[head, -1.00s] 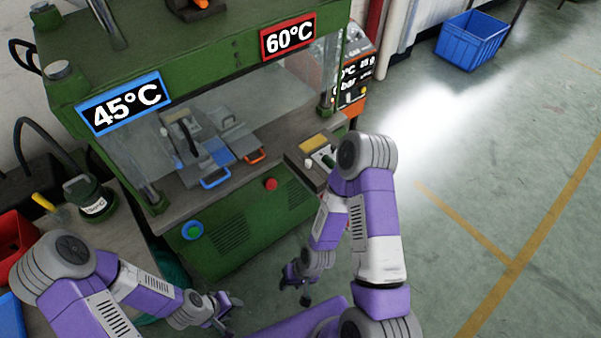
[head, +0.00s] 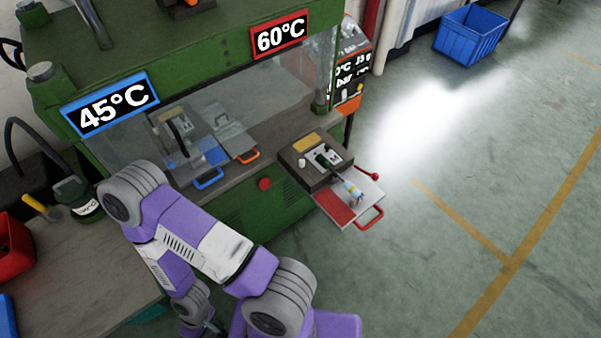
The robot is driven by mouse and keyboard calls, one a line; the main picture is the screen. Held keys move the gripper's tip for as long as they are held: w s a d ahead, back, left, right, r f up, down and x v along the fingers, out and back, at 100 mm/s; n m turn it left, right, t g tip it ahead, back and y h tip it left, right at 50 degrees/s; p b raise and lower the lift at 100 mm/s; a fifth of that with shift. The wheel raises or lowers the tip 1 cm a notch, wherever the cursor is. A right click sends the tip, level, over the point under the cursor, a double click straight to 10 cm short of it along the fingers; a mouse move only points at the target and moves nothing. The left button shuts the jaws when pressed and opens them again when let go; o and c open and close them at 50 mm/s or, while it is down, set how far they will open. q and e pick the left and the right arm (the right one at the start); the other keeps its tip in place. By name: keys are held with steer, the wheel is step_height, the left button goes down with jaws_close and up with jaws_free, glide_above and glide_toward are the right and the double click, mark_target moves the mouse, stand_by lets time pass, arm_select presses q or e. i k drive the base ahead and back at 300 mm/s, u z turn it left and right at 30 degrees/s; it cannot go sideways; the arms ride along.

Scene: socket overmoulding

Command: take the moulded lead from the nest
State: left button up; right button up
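The nest (head: 294,174) is a dark block at the right front of the green press, with a light plate on top. The moulded lead appears to lie in it: a dark green body (head: 322,158) on the plate and a thin part running to a pale, multicoloured end (head: 352,189) over a tray. No gripper touches it. One arm, which I take as my right, crosses the lower left. Its gripper (head: 211,327) is at the bottom edge, small and partly cut off, far from the nest; its opening is unclear. My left gripper is not in view.
A red and light tray (head: 333,206) with a red handle juts out beneath the nest. Blue-handled (head: 210,179) and orange-handled (head: 244,157) slides sit inside the press. A bench (head: 75,270) stands at left. A blue crate (head: 468,38) is on the floor; floor at right is clear.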

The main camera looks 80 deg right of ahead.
mark_target(321, 159)
steer(key=u, duration=0.05)
steer(key=k, duration=0.95)
steer(key=z, duration=1.65)
